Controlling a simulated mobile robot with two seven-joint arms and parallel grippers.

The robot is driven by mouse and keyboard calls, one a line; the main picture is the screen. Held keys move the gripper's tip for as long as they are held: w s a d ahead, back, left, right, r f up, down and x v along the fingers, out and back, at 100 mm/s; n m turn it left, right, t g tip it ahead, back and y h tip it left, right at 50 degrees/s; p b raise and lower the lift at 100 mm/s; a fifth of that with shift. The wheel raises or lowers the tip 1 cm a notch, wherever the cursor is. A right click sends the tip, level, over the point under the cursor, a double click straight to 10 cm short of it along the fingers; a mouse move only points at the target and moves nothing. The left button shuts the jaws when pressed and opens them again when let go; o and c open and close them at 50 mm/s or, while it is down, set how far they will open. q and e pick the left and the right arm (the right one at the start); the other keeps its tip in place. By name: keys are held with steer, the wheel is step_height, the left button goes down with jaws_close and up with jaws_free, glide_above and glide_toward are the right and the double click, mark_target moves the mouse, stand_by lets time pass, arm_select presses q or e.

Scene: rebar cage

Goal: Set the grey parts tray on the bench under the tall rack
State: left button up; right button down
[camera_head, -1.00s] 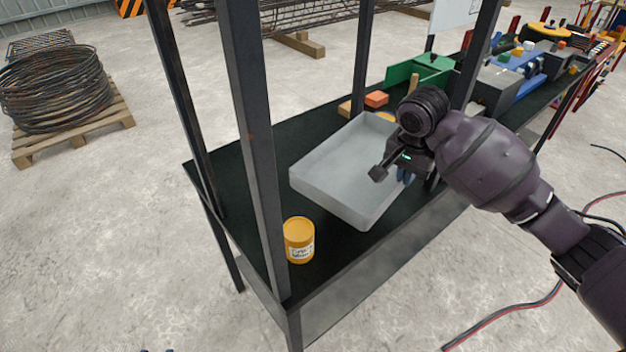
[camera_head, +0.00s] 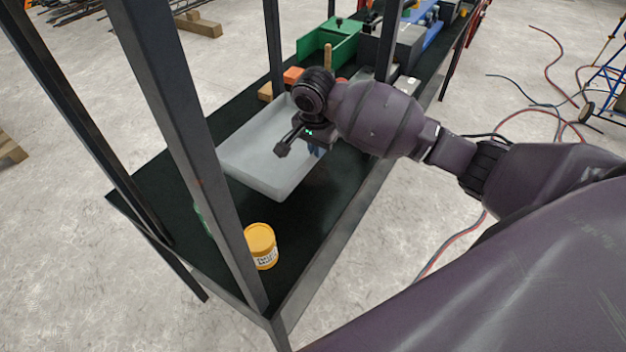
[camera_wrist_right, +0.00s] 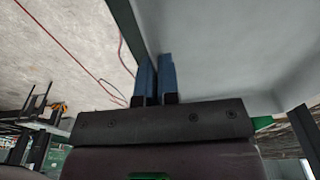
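The grey parts tray (camera_head: 262,158) is a shallow, light grey open box at the black bench (camera_head: 160,190), between the posts of the tall rack (camera_head: 185,130). I cannot tell whether its base touches the bench top. My right gripper (camera_head: 316,150) is at the tray's near right wall. In the right wrist view its two blue fingers (camera_wrist_right: 157,80) are close together with the tray's wall edge between them, and the tray (camera_wrist_right: 220,50) fills the right side. Part of the tray is hidden behind my gripper. My left gripper is not in view.
A yellow tin (camera_head: 261,246) stands near the bench's front end, close to a rack post. An orange block (camera_head: 293,75), a green bin (camera_head: 328,42) and grey machine parts crowd the bench beyond the tray. Hoses (camera_head: 560,100) lie on the floor at right.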

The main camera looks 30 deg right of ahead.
step_height(320, 180, down, 12)
steer(key=shift+r, duration=0.1)
stand_by(0.5)
steer(key=c, duration=1.4)
jaws_free()
steer(key=shift+f, duration=0.2)
steer(key=shift+o, duration=0.2)
steer(key=r, duration=0.8)
steer(key=a+r, duration=0.1)
steer(key=r, duration=0.3)
steer(key=shift+s+a+r, duration=0.1)
steer(key=shift+s, duration=0.25)
steer(key=shift+n, duration=0.3)
